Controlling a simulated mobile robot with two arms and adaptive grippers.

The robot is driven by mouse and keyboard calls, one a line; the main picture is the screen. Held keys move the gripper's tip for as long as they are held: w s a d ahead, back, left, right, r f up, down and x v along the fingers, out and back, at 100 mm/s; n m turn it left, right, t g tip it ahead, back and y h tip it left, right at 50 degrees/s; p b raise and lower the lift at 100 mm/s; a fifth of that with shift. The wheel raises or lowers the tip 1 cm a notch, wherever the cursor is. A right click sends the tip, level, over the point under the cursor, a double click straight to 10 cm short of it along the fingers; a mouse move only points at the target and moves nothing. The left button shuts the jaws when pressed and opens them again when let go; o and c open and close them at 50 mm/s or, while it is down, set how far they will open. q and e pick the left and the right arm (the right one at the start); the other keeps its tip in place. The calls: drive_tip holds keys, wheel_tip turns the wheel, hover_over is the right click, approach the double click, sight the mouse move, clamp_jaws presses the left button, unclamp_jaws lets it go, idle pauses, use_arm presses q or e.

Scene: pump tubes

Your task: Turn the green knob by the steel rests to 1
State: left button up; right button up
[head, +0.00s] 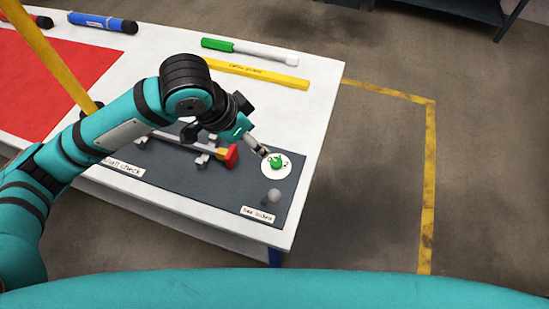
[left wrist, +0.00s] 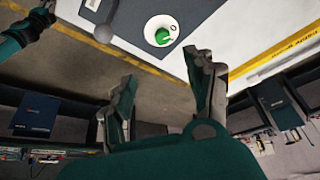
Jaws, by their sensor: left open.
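The green knob (head: 277,162) sits on a round white dial at the right end of a dark grey plate. A 2 shows at its right in the head view. In the left wrist view the green knob (left wrist: 162,38) is beyond my fingertips, with a 0 beside it; its exact setting is unclear. The steel rests (head: 203,159) stand on the plate left of the dial, bearing a rod with a red and yellow end (head: 231,156). My left gripper (head: 262,151) is open at the knob's upper left; in its wrist view (left wrist: 165,70) nothing is between the fingers. My right gripper is not seen.
A grey ball-topped post (head: 272,196) stands just in front of the dial. A yellow bar (head: 258,73) and a green-handled tool (head: 250,50) lie farther back on the white table (head: 318,100). A red mat (head: 45,85) lies at left. Open floor lies beyond the table's right edge.

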sight(276, 161)
use_arm(q)
drive_tip(key=x, duration=1.6)
drive_tip(key=shift+w+a+f, duration=0.3)
drive_tip(key=shift+f, duration=0.1)
clamp_jaws()
